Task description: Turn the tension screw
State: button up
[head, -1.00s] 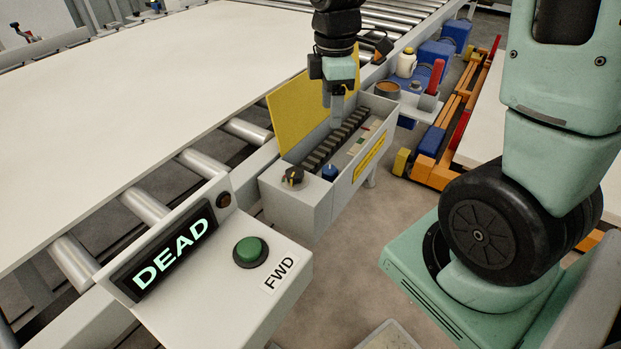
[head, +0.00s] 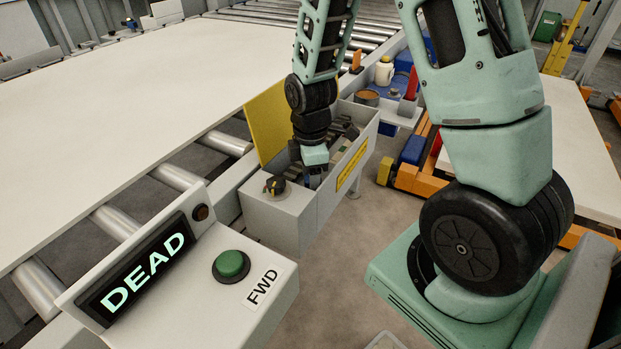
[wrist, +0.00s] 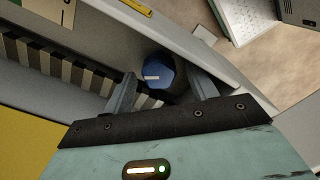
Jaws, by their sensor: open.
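The likely tension screw is a blue round head with a pale slot mark (wrist: 158,70), inside the open grey box (head: 285,211). In the wrist view it lies between the two spread fingertips of my gripper (wrist: 160,84), with a gap visible on each side. I cannot tell whether the tips are level with it or above it. In the head view my gripper (head: 313,176) points down into the near end of the box and mostly hides the blue head.
A black knob with a yellow pointer (head: 275,185) sits on the box's near end, close to my gripper. A yellow lid (head: 266,125) stands up along its left side. A console with a DEAD display (head: 143,267) and green button (head: 231,265) is in front.

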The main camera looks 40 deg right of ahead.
jog(key=shift+f, duration=0.15)
jog(key=shift+c, duration=0.4)
jog(key=c, duration=0.9)
jog(key=shift+m, duration=0.4)
jog(key=m+p, duration=0.2)
jog(key=m, duration=0.1)
jog(key=shift+w+m, duration=0.1)
jog(key=shift+m, duration=0.3)
jog(key=m+p, duration=0.2)
jog(key=m, duration=0.4)
jog(key=shift+d+p, duration=0.15)
jog(key=shift+p, duration=0.25)
jog(key=m+p, duration=0.2)
jog(key=m, duration=0.3)
jog(key=shift+d+m, duration=0.1)
jog(key=shift+m, duration=0.3)
jog(key=m+p, duration=0.1)
jog(key=m, duration=0.4)
jog(key=shift+d, duration=0.1)
jog(key=shift+m, duration=0.3)
